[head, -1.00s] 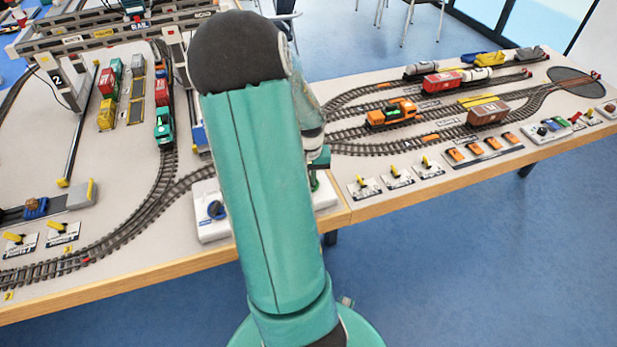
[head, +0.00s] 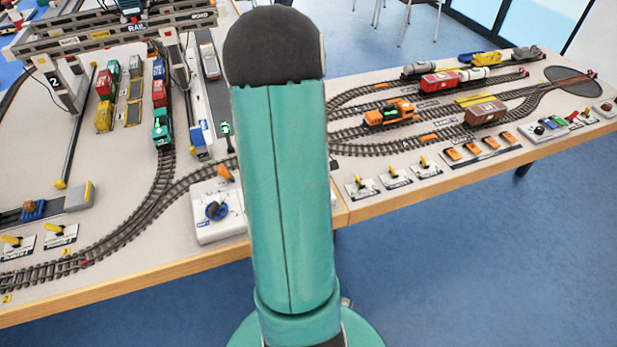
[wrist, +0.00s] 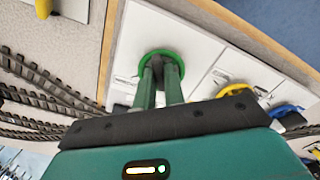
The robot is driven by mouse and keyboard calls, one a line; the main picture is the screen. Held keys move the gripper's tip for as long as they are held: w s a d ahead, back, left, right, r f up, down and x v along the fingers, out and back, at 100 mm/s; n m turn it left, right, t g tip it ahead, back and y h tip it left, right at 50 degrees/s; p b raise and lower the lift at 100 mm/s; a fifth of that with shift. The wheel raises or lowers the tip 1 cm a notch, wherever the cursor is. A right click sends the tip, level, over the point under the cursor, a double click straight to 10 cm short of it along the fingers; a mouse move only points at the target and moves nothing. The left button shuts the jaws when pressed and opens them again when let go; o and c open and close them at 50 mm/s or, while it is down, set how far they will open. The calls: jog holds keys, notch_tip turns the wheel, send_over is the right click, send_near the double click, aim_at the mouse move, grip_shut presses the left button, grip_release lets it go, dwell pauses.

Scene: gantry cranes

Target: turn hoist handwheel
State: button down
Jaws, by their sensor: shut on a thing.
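A white panel box (wrist: 130,40) carries a green handwheel (wrist: 181,68), a yellow handwheel (wrist: 238,88) and a blue handwheel (wrist: 286,110). My gripper (wrist: 160,62) is at the green handwheel in the wrist view, with its fingers shut on the middle of it inside the rim. The fingers cover part of the wheel. The green wheel and my gripper are hidden there. The panel labels are too small to read.
The gantry crane (head: 115,35) stands at the back left over toy trains (head: 160,110) and tracks. More tracks, a brown wagon (head: 485,112) and yellow levers (head: 393,173) lie to the right. The table's wooden front edge (head: 400,197) is close to my arm.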

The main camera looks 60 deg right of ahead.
jog(key=shift+d+r+n, duration=0.1)
jog(key=shift+d+n, duration=0.1)
jog(key=shift+n, duration=1.2)
jog(key=c, duration=1.5)
grip_release()
notch_tip(320, 180, up, 14)
jog(key=shift+f, duration=0.1)
